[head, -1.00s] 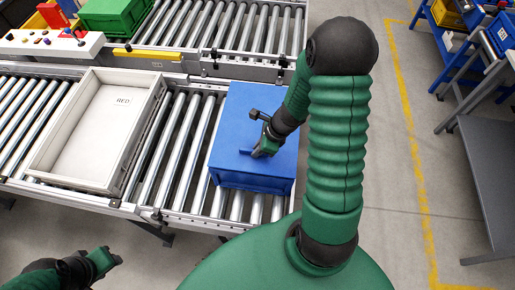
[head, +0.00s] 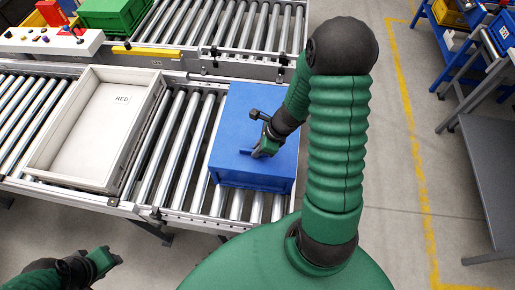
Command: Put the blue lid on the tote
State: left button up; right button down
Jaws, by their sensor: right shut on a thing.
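The blue lid (head: 236,125) lies over the top of the blue tote (head: 255,183), which stands on the roller conveyor right of centre. The lid looks flat and lined up with the tote's sides. I cannot tell whether its edge is fully seated all round. My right gripper (head: 257,151) is over the middle of the lid, shut on the lid's small raised handle. My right forearm hides the lid's far right part. My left gripper (head: 110,258) is low at the left, off the conveyor and apart from the tote; its jaw opening is not clear.
An open white tray (head: 92,128) with a label reading RED sits on the rollers left of the tote. Behind are a second conveyor, a green crate (head: 112,14) and a control panel (head: 52,42). Bare rollers lie between tray and tote. Grey tables (head: 485,150) stand far right.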

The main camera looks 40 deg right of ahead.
jog(key=shift+f, duration=0.15)
jog(key=c, duration=1.4)
grip_release()
jog(key=o, duration=0.4)
notch_tip(320, 180, up, 8)
jog(key=p, duration=0.7)
jog(key=shift+p, duration=0.3)
